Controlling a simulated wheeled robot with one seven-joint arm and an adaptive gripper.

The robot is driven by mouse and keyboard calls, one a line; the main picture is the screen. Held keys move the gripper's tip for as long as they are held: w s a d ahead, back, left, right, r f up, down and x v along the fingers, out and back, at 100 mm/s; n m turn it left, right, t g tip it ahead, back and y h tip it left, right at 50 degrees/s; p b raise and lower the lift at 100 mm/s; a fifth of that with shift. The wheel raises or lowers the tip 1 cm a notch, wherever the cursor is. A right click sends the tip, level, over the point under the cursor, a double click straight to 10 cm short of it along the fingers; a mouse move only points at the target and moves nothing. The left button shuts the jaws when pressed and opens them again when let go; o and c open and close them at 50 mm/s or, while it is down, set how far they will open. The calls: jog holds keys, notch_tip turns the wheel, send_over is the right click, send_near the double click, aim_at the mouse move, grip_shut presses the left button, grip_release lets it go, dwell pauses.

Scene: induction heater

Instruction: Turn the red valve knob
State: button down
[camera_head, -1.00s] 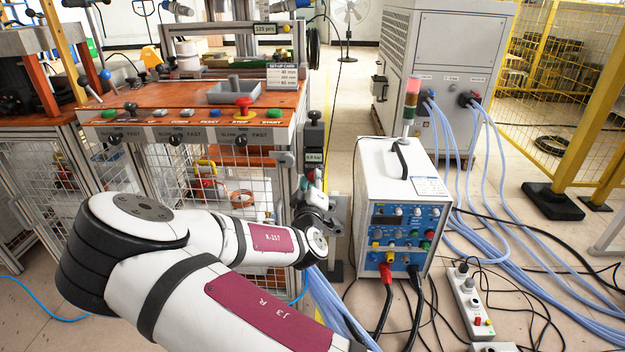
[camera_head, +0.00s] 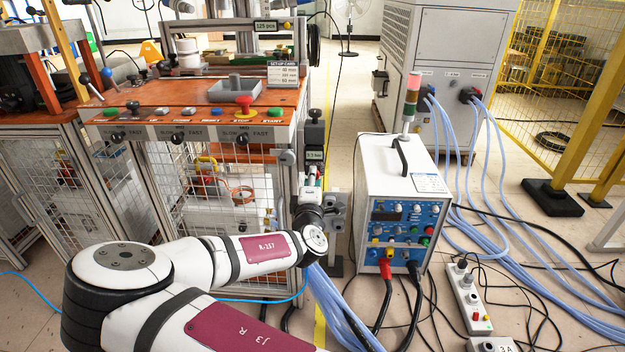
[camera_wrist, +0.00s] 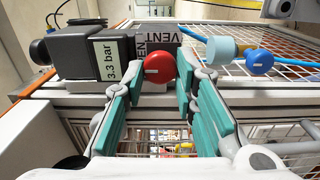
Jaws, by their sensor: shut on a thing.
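The red valve knob (camera_wrist: 158,68) is round with a white mark and sits in front of a panel marked VENT (camera_wrist: 160,38). My gripper (camera_wrist: 157,77) has its teal-padded fingers on either side of the knob, shut on it. A black unit beside it carries a gauge display (camera_wrist: 108,58) reading 3.3 bar. In the head view my gripper (camera_head: 312,187) is at the front right corner of the workbench, just below the gauge (camera_head: 314,155); the knob is mostly hidden there.
The workbench (camera_head: 190,97) with a button panel stands left. A white power unit (camera_head: 385,180) stands close right of my wrist, with cables on the floor.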

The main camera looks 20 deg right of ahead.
jog(key=shift+a, duration=0.1)
dwell(0.3)
jog(key=c, duration=1.3)
grip_release()
jog(key=shift+v, duration=6)
